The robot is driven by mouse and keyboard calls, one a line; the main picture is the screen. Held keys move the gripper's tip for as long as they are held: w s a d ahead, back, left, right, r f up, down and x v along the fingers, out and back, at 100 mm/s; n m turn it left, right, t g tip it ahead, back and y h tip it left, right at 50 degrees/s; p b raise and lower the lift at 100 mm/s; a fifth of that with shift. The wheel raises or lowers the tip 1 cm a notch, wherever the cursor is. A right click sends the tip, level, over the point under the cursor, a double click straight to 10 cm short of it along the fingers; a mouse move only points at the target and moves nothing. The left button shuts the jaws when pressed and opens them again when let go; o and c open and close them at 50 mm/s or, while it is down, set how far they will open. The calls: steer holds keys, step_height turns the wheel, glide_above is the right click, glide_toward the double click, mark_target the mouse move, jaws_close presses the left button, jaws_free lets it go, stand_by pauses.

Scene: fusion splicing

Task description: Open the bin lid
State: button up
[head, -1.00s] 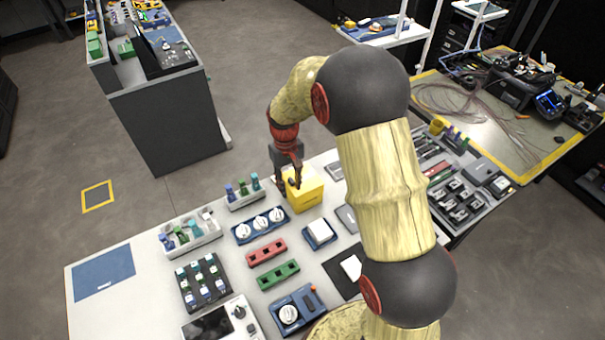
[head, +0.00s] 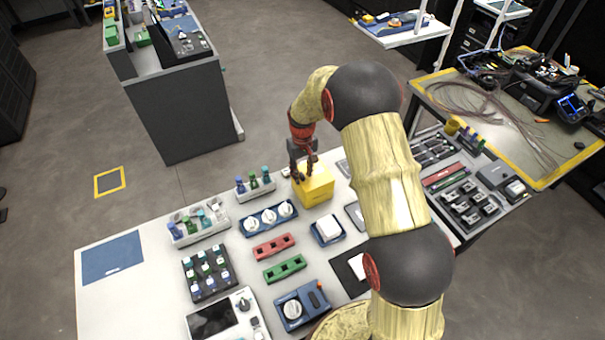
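The bin appears to be the yellow box (head: 316,188) near the back edge of the white table. Its top is yellow, and I cannot tell where the lid meets the body. My gripper (head: 302,176) points down at the box's upper left side, with its dark fingers close to or touching the top edge. The fingers are small and partly overlap the box, so their opening and any contact are unclear.
The white table (head: 130,310) carries racks of bottles (head: 198,222), a blue tray with white round pieces (head: 268,218), and red (head: 273,246) and green (head: 285,268) blocks. A blue-and-white box (head: 327,230) stands in front of the bin. A grey cabinet (head: 185,115) stands behind.

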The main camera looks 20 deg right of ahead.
steer(key=shift+f, duration=0.1)
steer(key=shift+c, duration=0.8)
jaws_close()
